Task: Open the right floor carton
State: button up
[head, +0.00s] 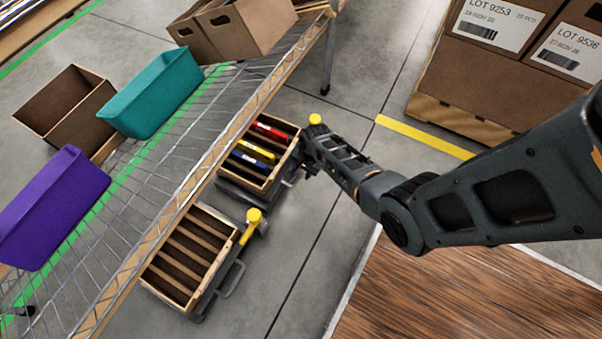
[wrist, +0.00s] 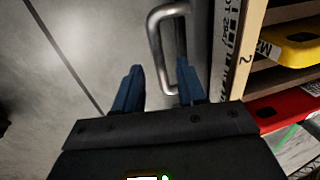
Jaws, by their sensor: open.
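The right floor carton (head: 222,168) is a wooden slatted box low on the floor beside the wire shelf, with red, yellow and blue items inside. Its wooden wall (wrist: 235,55) fills the right of the wrist view. A grey metal handle (wrist: 156,40) sticks out from this side. My gripper (wrist: 160,84) is open, and the handle's near end appears between its fingertips; I cannot tell whether they touch it. In the head view my gripper (head: 308,165) is beside the carton's right side, partly hidden by my arm.
A second floor carton (head: 190,258) with empty slots, a grey handle and a yellow-topped post (head: 250,222) stands nearer. The wire shelf (head: 150,195) overhangs both at left. A wooden table (head: 450,295) is at lower right. Floor between is clear.

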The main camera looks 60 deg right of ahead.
jog(key=shift+w+f, duration=0.15)
jog(key=shift+f, duration=0.45)
jog(key=shift+c, duration=0.5)
grip_shut()
